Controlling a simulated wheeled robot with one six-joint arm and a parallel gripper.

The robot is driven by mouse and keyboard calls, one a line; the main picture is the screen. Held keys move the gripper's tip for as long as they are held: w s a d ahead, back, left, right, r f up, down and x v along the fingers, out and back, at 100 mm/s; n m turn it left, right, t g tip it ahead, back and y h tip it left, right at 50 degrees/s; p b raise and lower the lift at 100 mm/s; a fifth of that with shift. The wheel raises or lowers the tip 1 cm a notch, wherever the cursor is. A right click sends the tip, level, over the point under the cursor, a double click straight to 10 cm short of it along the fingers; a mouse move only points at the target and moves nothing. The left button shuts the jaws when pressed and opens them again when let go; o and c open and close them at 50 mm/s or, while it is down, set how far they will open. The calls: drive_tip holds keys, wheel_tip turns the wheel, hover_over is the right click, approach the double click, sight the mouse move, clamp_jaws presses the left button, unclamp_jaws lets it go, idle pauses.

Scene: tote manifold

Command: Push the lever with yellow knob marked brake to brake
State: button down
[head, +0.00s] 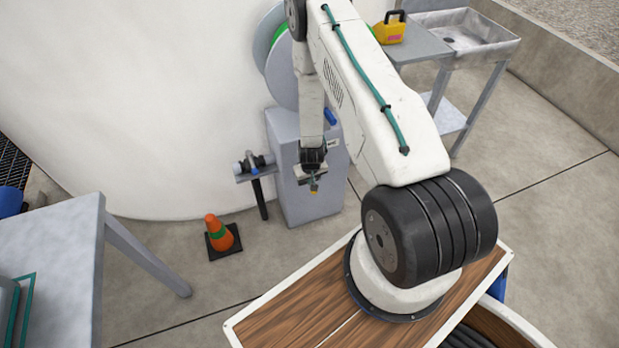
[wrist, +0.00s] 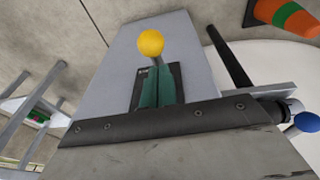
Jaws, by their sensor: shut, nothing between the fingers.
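The lever's yellow knob (wrist: 151,42) shows in the wrist view, with a short pale stem running down behind my fingertips. It stands over a dark plate (wrist: 175,75) on the grey cabinet (wrist: 190,50). A small label by the plate is partly covered and too small to read. My gripper (wrist: 156,72) is shut and empty, its teal fingers together just below the knob in the picture. I cannot tell whether they touch the stem.
A pipe with a blue-handled valve (head: 254,168) sits on a bracket left of the cabinet. An orange cone (head: 220,235) stands on the floor further left. A grey table (head: 60,240) is at the left front. A sink stand (head: 465,40) is at the back right.

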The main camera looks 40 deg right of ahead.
drive_tip(key=shift+s+a+f, duration=0.15)
drive_tip(key=shift+s+f, duration=0.25)
drive_tip(key=shift+f, duration=0.05)
idle(0.5)
drive_tip(key=shift+s+f, duration=0.25)
drive_tip(key=shift+f, duration=0.15)
drive_tip(key=shift+s+a+f, duration=0.1)
drive_tip(key=shift+s+f, duration=0.1)
drive_tip(key=shift+f, duration=0.25)
drive_tip(key=shift+s+a+f, duration=0.1)
drive_tip(key=shift+s+f, duration=0.1)
drive_tip(key=shift+f, duration=0.2)
drive_tip(key=shift+s+x, duration=0.15)
drive_tip(key=shift+x, duration=0.65)
drive_tip(key=shift+s+x, duration=0.1)
drive_tip(key=shift+x, duration=0.65)
drive_tip(key=shift+a+f, duration=0.2)
